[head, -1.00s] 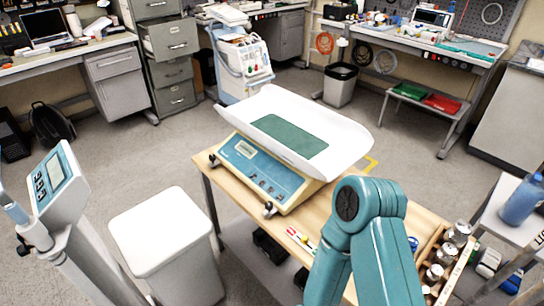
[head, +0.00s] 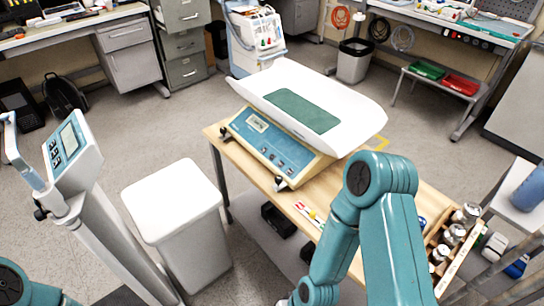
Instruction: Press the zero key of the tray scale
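The tray scale (head: 262,146) stands on a wooden table (head: 408,186). It has a cream body, a blue sloping front panel with a small display (head: 258,123) and several small keys (head: 284,161). A large white tray (head: 350,112) with a green mat (head: 302,110) lies on top. The key labels are too small to read, so I cannot tell which is the zero key. My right arm's teal elbow and forearm stand in front of the table, right of the scale. My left arm shows only at the bottom left corner. Neither gripper is in view.
A white lidded bin (head: 176,205) stands left of the table. A column scale with a tilted display head (head: 72,150) is further left. A wooden rack of jars (head: 455,235) is at the table's right end. A small marker-like item (head: 309,213) lies near the table's front edge.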

